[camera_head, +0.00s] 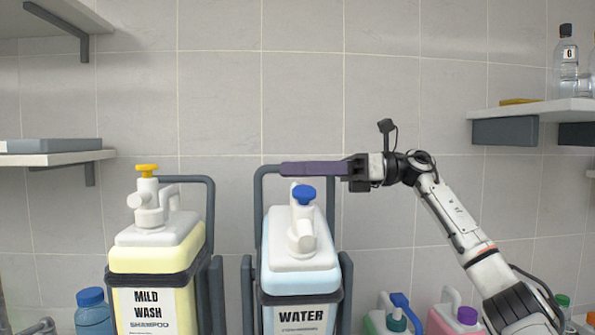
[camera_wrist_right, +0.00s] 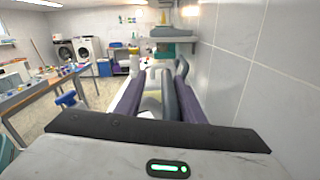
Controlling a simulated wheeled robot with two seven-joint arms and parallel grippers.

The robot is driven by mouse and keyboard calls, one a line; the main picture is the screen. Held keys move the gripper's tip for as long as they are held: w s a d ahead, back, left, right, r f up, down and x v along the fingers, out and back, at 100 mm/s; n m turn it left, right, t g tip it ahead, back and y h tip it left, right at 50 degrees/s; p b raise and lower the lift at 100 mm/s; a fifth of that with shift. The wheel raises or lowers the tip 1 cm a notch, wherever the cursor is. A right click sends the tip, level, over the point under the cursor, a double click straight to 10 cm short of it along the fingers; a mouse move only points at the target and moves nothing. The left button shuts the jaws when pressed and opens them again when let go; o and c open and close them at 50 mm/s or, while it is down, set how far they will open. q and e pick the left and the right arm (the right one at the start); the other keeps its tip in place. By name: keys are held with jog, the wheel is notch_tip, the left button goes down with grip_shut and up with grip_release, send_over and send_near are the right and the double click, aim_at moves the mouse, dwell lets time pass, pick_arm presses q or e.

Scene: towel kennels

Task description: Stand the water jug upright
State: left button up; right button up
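The water jug (camera_head: 300,255) is white and pale blue with a blue cap (camera_head: 304,194) and a WATER label. It sits in a dark cradle (camera_head: 346,290) and looks roughly upright; any lean toward or away from me is hard to judge. The cradle's tall handle loop (camera_head: 258,215) rises behind it. My right gripper (camera_head: 284,169) reaches in from the right, level with the top of that loop. In the right wrist view my right gripper (camera_wrist_right: 160,78) has its purple fingers apart, with dark bars between them; contact is unclear. My left gripper is not in view.
A yellow shampoo jug (camera_head: 155,260) in a similar cradle stands to the left. A blue-capped bottle (camera_head: 92,312) is at lower left, and green and pink jugs (camera_head: 455,315) are at lower right. Shelves (camera_head: 545,108) jut from both sides. The tiled wall is close behind.

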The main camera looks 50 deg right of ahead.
jog(key=shift+s, duration=0.1)
jog(key=shift+s+d, duration=0.2)
jog(key=shift+d, duration=0.15)
jog(key=b+v, duration=0.1)
jog(key=v, duration=0.8)
jog(key=shift+d, duration=0.2)
jog(key=shift+s, duration=0.2)
jog(key=p+v, duration=0.5)
jog(key=v, duration=0.6)
jog(key=shift+s+d, duration=0.2)
jog(key=shift+d, duration=0.15)
